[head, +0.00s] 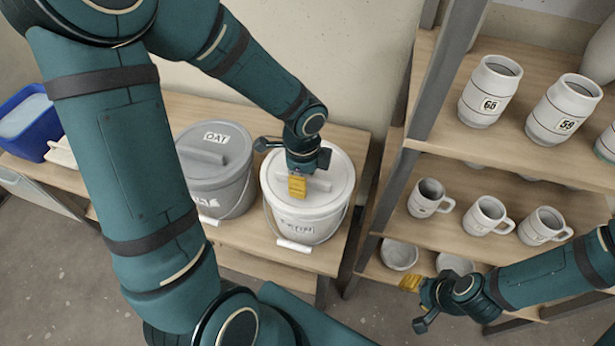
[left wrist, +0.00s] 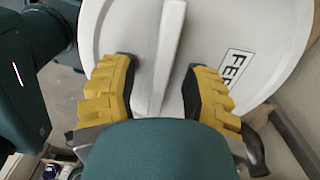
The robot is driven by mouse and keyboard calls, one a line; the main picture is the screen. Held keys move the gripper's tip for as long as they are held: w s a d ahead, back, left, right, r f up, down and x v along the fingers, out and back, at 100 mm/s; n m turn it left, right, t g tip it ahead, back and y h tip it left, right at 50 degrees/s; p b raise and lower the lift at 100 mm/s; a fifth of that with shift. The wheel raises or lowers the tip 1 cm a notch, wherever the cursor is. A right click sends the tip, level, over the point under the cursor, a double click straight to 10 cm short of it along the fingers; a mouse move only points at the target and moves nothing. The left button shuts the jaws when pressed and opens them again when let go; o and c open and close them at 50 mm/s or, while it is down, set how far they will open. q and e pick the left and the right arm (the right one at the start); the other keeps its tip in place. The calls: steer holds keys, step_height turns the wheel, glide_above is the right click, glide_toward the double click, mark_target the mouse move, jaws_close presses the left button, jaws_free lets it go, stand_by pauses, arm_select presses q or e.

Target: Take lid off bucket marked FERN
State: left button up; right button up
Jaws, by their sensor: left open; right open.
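The white bucket (head: 318,225) stands at the right end of the low wooden table, with its white lid (head: 338,172) on it. In the left wrist view the lid (left wrist: 115,30) has a raised bar handle (left wrist: 168,45) and a label (left wrist: 234,70) reading "FER", its end hidden. My left gripper (head: 297,186) is over this lid. In the left wrist view its open yellow fingers (left wrist: 162,88) lie on either side of the bar, with gaps to it. My right gripper (head: 410,284) is open and empty, low in front of the shelf.
A grey bucket (head: 218,175) with a lid marked OAT stands close left of the white one. A blue bin (head: 27,122) is at the far left. A wooden shelf (head: 440,138) with jars, mugs and bowls stands on the right, near the table's end.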

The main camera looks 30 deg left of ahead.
arm_select(q)
steer(key=shift+f, duration=0.15)
stand_by(0.5)
jaws_close()
